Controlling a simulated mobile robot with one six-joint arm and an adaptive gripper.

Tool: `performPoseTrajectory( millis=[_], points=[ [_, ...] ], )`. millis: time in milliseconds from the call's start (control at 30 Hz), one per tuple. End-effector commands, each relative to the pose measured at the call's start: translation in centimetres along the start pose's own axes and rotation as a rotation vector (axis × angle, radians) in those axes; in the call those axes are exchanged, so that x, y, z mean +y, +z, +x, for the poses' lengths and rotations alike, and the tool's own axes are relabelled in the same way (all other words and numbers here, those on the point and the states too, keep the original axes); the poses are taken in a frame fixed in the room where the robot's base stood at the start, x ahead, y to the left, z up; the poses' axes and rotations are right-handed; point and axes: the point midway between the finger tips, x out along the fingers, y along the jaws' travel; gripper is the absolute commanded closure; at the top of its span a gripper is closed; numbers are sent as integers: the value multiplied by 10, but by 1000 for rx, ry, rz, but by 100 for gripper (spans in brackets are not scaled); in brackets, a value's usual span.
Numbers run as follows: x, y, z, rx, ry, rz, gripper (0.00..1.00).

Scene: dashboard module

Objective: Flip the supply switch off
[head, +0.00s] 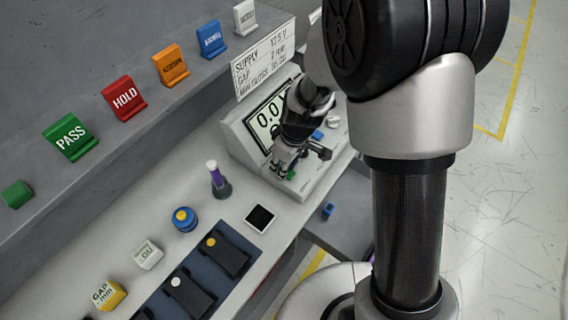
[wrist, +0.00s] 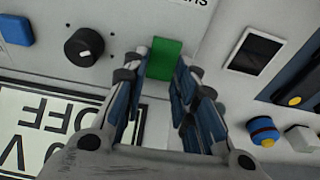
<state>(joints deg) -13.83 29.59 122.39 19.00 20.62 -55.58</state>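The supply unit (head: 240,142) is a light grey box with a sloped front, at the back of the bench in the head view. Its display (head: 262,122) shows "0.0", partly covered by my gripper; in the wrist view the display (wrist: 45,125) shows "OFF" and "V", upside down. A green switch piece (wrist: 165,58) stands on the panel in the wrist view; a little green also shows in the head view (head: 291,174). My gripper (wrist: 168,62) is at the panel, its fingers parted on either side of the green piece. I cannot tell whether they touch it.
A black knob (wrist: 85,46) and a blue button (wrist: 15,29) are on the same panel. Coloured signs such as HOLD (head: 125,98) line the ledge.

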Motion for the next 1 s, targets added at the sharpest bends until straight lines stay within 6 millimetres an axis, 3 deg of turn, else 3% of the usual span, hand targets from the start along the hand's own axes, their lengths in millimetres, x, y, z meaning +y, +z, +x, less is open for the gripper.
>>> performPoseTrajectory(
  millis=[267, 633, 767, 1000],
  points=[
    [0, 0, 0, 0, 0, 0, 55],
    [0, -1, -5, 1, 1, -1, 55],
    [1, -1, -24, 4, 3, -1, 55],
    [1, -1, -76, 5, 5, 0, 55]
  ],
)
